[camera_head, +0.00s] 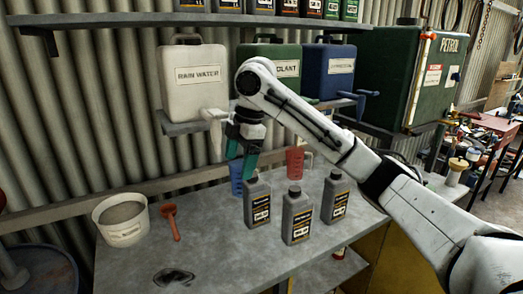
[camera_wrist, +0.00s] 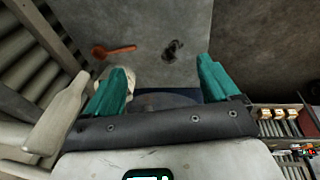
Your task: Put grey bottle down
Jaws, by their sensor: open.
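Three grey bottles with black, yellow-marked labels stand upright on the grey bench: a left one (camera_head: 257,203), a front middle one (camera_head: 297,215) and a right one (camera_head: 335,197). My gripper (camera_head: 243,164) has teal fingers and hangs just above and behind the left bottle, by the container taps. In the wrist view my gripper (camera_wrist: 160,70) has its fingers spread wide, with no bottle between them. No grey bottle is clearly visible in that view. I cannot tell from the head view whether a finger touches the left bottle.
A white tub (camera_head: 122,222), a red scoop (camera_head: 170,222) and a dark stain share the bench's left side. Blue (camera_head: 237,176) and red (camera_head: 295,161) jugs stand behind the bottles. The rain water container's tap (camera_head: 216,130) hangs close beside my gripper. The front-left bench is mostly clear.

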